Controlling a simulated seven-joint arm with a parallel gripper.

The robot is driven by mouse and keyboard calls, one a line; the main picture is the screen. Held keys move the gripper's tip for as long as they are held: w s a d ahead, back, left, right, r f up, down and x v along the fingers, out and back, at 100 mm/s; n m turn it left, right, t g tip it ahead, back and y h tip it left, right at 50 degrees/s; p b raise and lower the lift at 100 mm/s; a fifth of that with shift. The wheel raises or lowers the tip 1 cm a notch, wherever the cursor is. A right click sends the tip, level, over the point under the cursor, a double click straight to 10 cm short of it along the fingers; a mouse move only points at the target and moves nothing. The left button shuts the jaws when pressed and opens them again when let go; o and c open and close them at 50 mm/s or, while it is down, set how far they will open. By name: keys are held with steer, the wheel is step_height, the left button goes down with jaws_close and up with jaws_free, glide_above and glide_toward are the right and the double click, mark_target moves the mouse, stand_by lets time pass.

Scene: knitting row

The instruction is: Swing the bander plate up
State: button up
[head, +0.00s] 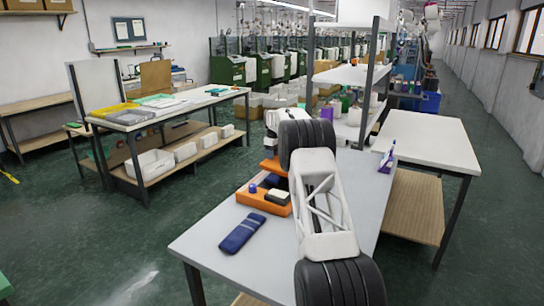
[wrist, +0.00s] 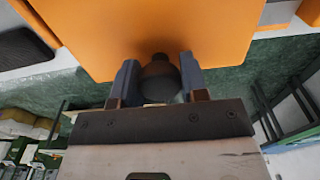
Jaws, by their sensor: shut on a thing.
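The bander has an orange base (head: 256,200) on the grey table, left of my arm. An orange part (head: 272,166), seemingly its plate, shows just behind the base, partly hidden by my arm. In the wrist view the orange plate (wrist: 190,28) fills the top, with a dark round knob (wrist: 159,80) at its near edge. My gripper (wrist: 158,78) is shut on this knob, one finger on each side. In the head view my arm hides the fingers and the knob. The plate's exact tilt cannot be told.
A dark blue folded bundle (head: 242,233) lies on the grey table (head: 215,245) in front of the bander. A small blue-purple round piece (head: 253,188) sits on the base. A purple and white bottle (head: 387,158) stands at the table's right edge. A shelf rack (head: 350,76) rises behind.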

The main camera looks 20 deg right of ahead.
steer(key=shift+s+d+r+t+y, duration=0.1)
steer(key=shift+r+t+y, duration=0.1)
steer(key=shift+r, duration=0.3)
steer(key=shift+s+d+r+t+y, duration=0.1)
steer(key=shift+r+t+y, duration=0.1)
steer(key=shift+r, duration=0.3)
steer(key=shift+r, duration=0.1)
steer(key=shift+s+d+r+t+y, duration=0.15)
steer(key=shift+s+d+r, duration=0.05)
steer(key=shift+r, duration=0.3)
steer(key=shift+s+d+r+t+y, duration=0.15)
steer(key=shift+r+t+y, duration=0.05)
steer(key=shift+r, duration=0.25)
steer(key=shift+s+d+r+t+y, duration=0.15)
steer(key=shift+s+d+r, duration=0.05)
steer(key=shift+r, duration=0.4)
steer(key=shift+s+d+r+t+y, duration=0.2)
steer(key=shift+s+d+r, duration=0.05)
steer(key=shift+r, duration=0.2)
steer(key=shift+s+d+r+t+y, duration=0.2)
steer(key=shift+r, duration=0.3)
steer(key=shift+s+d+r+t+y, duration=0.2)
steer(key=shift+s+d+r, duration=0.05)
steer(key=shift+r, duration=0.2)
